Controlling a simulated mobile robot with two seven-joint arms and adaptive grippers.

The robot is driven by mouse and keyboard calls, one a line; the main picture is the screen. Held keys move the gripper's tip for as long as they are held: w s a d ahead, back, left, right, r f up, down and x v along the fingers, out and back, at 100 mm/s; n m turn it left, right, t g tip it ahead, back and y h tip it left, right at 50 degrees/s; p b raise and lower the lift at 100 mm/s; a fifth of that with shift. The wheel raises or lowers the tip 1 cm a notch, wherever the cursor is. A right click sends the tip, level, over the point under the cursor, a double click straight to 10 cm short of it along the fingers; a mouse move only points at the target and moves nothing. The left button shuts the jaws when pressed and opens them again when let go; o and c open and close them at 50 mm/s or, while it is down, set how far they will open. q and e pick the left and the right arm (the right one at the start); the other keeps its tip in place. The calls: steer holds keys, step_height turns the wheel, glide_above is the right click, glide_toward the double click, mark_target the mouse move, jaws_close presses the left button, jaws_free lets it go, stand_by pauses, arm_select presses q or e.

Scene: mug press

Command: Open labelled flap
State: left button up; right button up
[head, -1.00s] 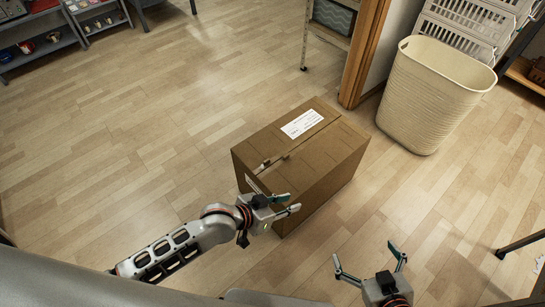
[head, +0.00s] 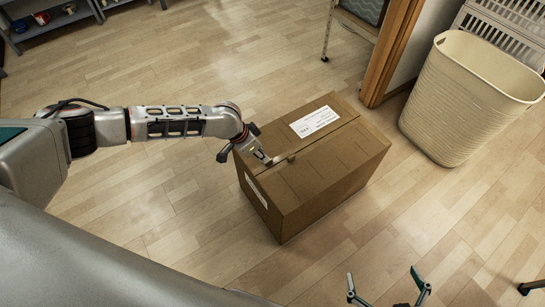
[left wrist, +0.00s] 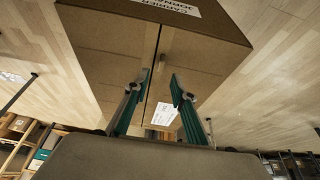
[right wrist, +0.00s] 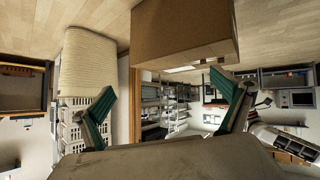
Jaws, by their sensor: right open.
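A closed brown cardboard box (head: 335,180) stands on the floor in the head view. Its far top flap carries a white label (head: 314,122), and a seam parts it from the near flap. A small light piece (head: 291,158) lies at the seam. My left gripper (head: 266,160) is at the box's left top edge by the seam; whether it touches is unclear. In the left wrist view its fingers (left wrist: 160,82) are apart with cardboard behind them. My right gripper (head: 386,285) is open and empty, low in the head view, away from the box. The right wrist view shows the box (right wrist: 180,30) beyond its fingers (right wrist: 163,88).
A cream basket (head: 470,95) stands right of the box, beside a wooden post (head: 388,55) and white crates (head: 505,35). A shelf (head: 60,22) with mugs is at the far left. The floor left of the box is clear.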

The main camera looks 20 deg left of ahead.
arm_select(q)
steer(key=b, duration=0.2)
glide_above(264, 167)
step_height(264, 167, down, 5)
steer(key=shift+s+r, duration=0.1)
steer(key=shift+r, duration=0.1)
steer(key=shift+b+x, duration=0.5)
steer(key=shift+x, duration=0.6)
steer(key=shift+w+d+f, duration=0.15)
steer(key=shift+w+f, duration=0.15)
steer(key=shift+w, duration=0.05)
steer(key=shift+w+r, duration=0.1)
steer(key=shift+w, duration=0.05)
jaws_close()
arm_select(e)
steer(key=shift+a+y, duration=0.3)
steer(key=shift+a, duration=0.75)
